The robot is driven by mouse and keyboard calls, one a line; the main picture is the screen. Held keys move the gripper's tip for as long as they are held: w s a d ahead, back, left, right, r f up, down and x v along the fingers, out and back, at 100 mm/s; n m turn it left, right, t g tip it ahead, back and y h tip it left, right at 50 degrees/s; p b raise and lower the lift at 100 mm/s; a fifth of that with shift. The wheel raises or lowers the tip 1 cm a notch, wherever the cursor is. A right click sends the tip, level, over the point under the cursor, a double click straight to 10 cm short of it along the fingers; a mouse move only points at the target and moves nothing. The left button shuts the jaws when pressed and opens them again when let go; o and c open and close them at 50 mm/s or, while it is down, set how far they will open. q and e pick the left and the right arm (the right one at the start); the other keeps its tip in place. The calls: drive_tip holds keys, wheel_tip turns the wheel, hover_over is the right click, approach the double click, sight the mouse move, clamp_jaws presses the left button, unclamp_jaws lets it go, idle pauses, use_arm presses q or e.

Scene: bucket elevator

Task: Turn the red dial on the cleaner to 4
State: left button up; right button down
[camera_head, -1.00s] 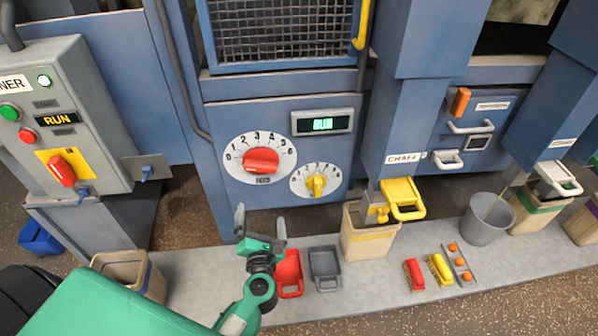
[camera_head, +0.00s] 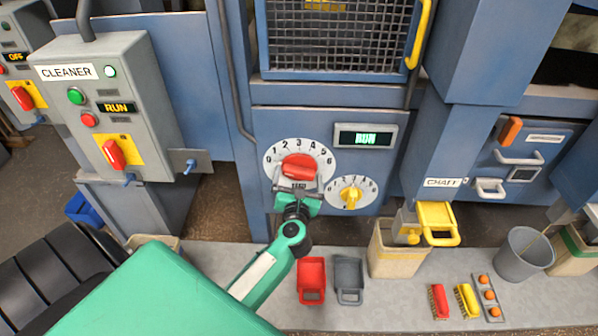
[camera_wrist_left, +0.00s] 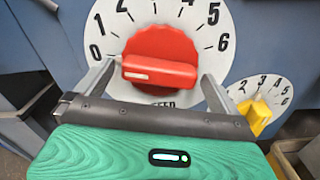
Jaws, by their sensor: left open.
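The red dial (camera_head: 299,166) sits on a white round scale marked 0 to 6 on the blue cleaner front. It also shows in the left wrist view (camera_wrist_left: 160,68), where its raised bar lies nearly level with a pale mark at its left end, toward the 0 side. My left gripper (camera_head: 297,188) is open at the lower edge of the dial. In the left wrist view its fingers (camera_wrist_left: 158,88) stand on both sides of the red bar, with gaps visible; contact cannot be told. The gripper partly hides the label under the dial. My right gripper is not in view.
A smaller yellow dial (camera_head: 350,196) is just right of the red one. A lit display (camera_head: 365,137) reads RUN. The cleaner control box (camera_head: 115,110) stands at left. A bin (camera_head: 397,255), a red scoop (camera_head: 311,279) and a grey scoop (camera_head: 348,279) are below.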

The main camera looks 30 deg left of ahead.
use_arm(q)
drive_tip(key=shift+x, duration=1.05)
drive_tip(key=c, duration=0.6)
